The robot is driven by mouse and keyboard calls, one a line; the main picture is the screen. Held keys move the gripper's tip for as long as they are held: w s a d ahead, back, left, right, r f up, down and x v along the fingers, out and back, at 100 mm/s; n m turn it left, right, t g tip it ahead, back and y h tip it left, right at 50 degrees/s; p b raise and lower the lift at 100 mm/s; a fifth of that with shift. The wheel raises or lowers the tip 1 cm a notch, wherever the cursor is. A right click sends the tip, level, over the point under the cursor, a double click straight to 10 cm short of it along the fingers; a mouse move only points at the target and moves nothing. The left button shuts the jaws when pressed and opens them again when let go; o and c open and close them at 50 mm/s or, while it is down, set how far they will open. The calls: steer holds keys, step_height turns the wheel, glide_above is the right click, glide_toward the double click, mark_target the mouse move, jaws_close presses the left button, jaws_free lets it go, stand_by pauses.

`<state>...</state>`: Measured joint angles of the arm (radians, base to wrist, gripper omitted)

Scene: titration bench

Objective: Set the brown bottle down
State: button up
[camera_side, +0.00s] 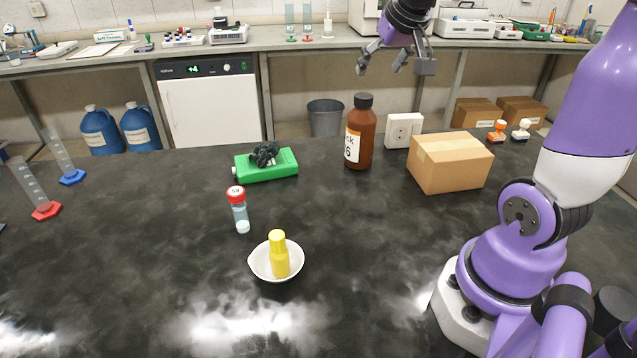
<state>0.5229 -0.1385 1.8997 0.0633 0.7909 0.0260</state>
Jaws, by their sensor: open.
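The brown bottle (367,135) has a black cap and a white label. It stands upright on the black bench top, left of a cardboard box. My gripper (391,68) is in the air above and slightly right of the bottle's cap, at the top of the view. Its fingers are spread and hold nothing. A clear gap shows between the fingers and the cap.
The cardboard box (450,163) and a white socket box (403,130) stand close right of the bottle. The front bench is mostly clear.

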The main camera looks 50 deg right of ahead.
steer(key=s+a+f+n+y, duration=0.2)
steer(key=s+a+n, duration=0.1)
steer(key=a, duration=0.6)
steer(key=s+a+f+n+y, duration=0.2)
steer(key=s+a, duration=0.4)
steer(key=a, duration=0.3)
steer(key=shift+s+a+f+n, duration=0.25)
steer(key=shift+f+n, duration=0.45)
steer(key=shift+n, duration=0.3)
